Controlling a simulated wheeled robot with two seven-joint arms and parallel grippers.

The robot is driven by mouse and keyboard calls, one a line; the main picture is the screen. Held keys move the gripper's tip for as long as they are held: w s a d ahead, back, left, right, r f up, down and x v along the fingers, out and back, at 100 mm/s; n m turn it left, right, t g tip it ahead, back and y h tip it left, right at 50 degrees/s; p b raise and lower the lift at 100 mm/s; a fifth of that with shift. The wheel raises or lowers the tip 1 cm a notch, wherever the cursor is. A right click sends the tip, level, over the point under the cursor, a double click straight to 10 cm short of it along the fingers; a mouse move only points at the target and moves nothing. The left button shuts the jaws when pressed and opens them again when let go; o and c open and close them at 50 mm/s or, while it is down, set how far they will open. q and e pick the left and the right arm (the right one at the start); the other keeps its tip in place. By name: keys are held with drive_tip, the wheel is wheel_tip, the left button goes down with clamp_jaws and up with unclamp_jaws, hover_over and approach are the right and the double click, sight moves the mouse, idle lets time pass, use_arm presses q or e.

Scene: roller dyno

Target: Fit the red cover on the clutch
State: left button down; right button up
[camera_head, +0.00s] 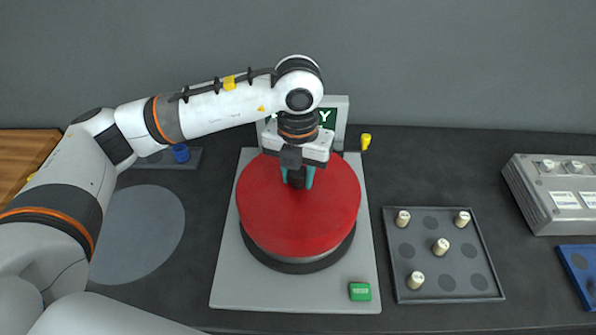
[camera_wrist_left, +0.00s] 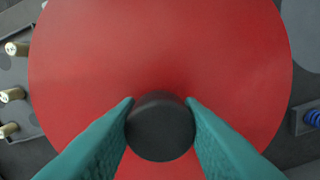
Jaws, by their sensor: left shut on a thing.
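The red cover (camera_head: 290,215) is a wide round disc with a black knob (camera_wrist_left: 160,127) at its middle. My left gripper (camera_head: 299,178) is shut on the knob, with a teal finger on each side of it. The cover is over the clutch (camera_head: 290,266), whose dark round base shows below the cover's near edge. I cannot tell whether the cover is fully seated or slightly above it. The red disc also fills most of the left wrist view (camera_wrist_left: 160,55). My right gripper is not in view.
The clutch stands on a grey plate (camera_head: 235,285) with a green button (camera_head: 360,291) at its front right. A dark tray (camera_head: 440,285) with several cream pegs is to the right. A grey box (camera_head: 550,220) is far right. A display stands behind the cover, partly hidden by my arm.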

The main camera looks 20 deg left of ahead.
sight(298, 190)
use_arm(q)
drive_tip(key=shift+f+b, duration=2.45)
drive_tip(key=shift+f, duration=0.15)
drive_tip(key=c, duration=0.5)
unclamp_jaws()
drive_tip(key=shift+r, duration=0.1)
drive_tip(key=shift+r+p, duration=1.8)
drive_tip(key=shift+r, duration=1.6)
